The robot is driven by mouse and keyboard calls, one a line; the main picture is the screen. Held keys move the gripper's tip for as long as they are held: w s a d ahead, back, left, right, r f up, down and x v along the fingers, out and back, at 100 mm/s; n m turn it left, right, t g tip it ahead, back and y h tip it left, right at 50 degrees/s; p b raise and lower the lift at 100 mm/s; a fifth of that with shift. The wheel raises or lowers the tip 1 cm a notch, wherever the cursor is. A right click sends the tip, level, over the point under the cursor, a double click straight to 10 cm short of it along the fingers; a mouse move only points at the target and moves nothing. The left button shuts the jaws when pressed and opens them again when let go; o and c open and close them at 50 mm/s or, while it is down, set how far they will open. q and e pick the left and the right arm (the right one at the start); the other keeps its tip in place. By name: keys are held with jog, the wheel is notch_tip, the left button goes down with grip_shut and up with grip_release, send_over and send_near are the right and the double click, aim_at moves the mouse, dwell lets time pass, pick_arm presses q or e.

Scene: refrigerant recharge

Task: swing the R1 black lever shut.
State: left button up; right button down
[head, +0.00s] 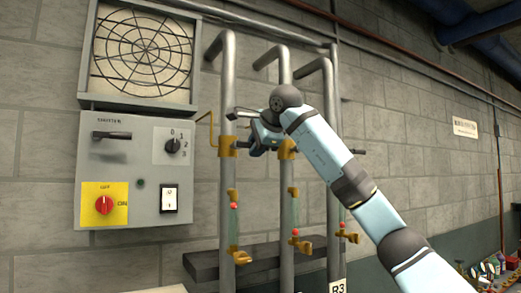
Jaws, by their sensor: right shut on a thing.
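Three grey vertical pipes stand against the wall, and the left one (228,100) has a brass valve (228,147) at mid height. I take this pipe for R1, since an R3 label (338,288) sits at the foot of the right one. My right gripper (257,143) is between the left and middle pipes, just right of this valve. It is shut on what seems to be the R1 black lever, which is mostly hidden by the fingers. How far the lever is turned cannot be told. My left gripper is not in view.
The middle pipe (284,90) and right pipe (329,110) stand close beside my gripper. A black lever (358,152) sticks out at the right pipe. Small brass taps (300,243) sit lower down. A grey control box (130,165) is at the left.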

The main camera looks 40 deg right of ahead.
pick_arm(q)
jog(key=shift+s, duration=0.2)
pick_arm(e)
jog(key=shift+r, duration=0.15)
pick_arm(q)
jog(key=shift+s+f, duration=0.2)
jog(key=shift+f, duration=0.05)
pick_arm(e)
jog(key=c, duration=1)
grip_release()
jog(key=shift+c, duration=0.2)
pick_arm(q)
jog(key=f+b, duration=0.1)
jog(key=b, duration=0.1)
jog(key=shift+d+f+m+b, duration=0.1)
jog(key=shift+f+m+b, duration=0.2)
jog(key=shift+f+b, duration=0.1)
pick_arm(e)
jog(key=v, duration=1.4)
jog(key=shift+a, duration=0.2)
jog(key=shift+w, duration=0.15)
